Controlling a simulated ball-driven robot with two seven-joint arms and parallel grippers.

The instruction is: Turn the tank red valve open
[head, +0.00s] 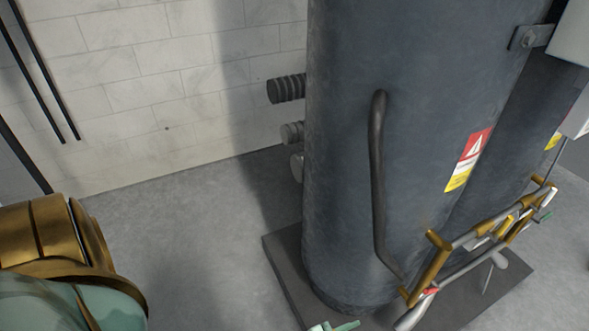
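The tall dark blue-grey tank (345,200) stands in the middle of the head view on a dark base plate (284,262). A small red part (431,291) shows on the brass and grey pipework (437,262) at the tank's lower right. It may be the red valve, but it is too small to tell its setting. A green lever-like handle (342,326) is cut off by the bottom edge.
A dark curved pipe (377,180) runs down the tank's front. A warning label (468,160) is on its side. A second tank (515,135) stands behind at right. Ribbed stubs (287,89) stick out at left. Grey floor (190,235) lies clear between the tank and the white wall (140,90).

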